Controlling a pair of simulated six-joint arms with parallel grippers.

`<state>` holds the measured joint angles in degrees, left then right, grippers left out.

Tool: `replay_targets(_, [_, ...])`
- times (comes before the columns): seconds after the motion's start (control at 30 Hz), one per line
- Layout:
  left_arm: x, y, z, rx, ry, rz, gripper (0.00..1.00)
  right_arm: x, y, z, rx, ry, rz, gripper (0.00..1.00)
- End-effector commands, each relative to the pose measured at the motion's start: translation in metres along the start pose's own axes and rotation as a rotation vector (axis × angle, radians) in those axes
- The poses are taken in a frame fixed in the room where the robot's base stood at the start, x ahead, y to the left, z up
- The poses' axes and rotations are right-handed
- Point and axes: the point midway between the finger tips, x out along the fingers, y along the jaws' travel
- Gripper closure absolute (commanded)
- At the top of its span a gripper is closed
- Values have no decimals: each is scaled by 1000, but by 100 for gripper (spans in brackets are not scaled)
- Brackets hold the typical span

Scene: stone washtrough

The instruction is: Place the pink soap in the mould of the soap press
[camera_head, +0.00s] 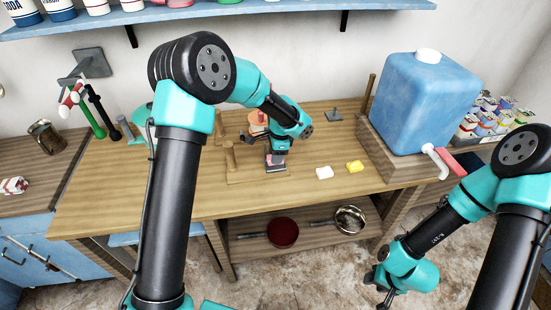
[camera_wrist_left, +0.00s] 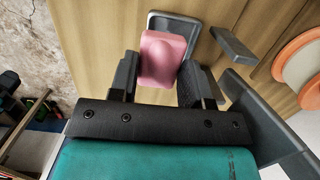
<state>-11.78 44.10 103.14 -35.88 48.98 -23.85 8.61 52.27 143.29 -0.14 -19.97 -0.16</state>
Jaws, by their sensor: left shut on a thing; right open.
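The pink soap (camera_wrist_left: 163,57) is between the fingers of my left gripper (camera_wrist_left: 152,82) in the left wrist view. The gripper is shut on it. In the head view my left gripper (camera_head: 277,152) is low over the wooden table, and a little of the pink soap (camera_head: 276,158) shows. A grey rimmed tray (camera_head: 277,169), seemingly the mould, is just below; it also shows in the wrist view (camera_wrist_left: 190,17), partly hidden by the soap. I cannot tell whether the soap touches it. My right gripper (camera_head: 382,285) is open and empty, low at the right, off the table.
A white bar (camera_head: 324,172) and a yellow bar (camera_head: 355,166) lie right of the tray. A wooden stand (camera_head: 230,160) is left of it. A blue tank (camera_head: 425,100) with a tap stands at the right. The table front (camera_head: 190,195) is clear.

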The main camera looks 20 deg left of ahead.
Motion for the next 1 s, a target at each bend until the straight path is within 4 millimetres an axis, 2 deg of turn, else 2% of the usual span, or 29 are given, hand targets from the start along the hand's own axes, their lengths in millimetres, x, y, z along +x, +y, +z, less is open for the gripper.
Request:
replay_targets(0.1, [0,-6,-1,-1,0,0,80,0,0,0,0,0,0,57])
replay_targets(0.4, [0,-7,-1,-1,0,0,80,0,0,0,0,0,0,57])
replay_targets(0.5, [1,-14,-3,-1,1,0,80,0,0,0,0,0,0,57])
replay_targets(0.73, [31,-14,-7,0,-1,2,80,0,0,0,0,0,0,57])
replay_targets(1.0, [35,-14,-8,0,1,0,80,0,0,0,0,0,0,57])
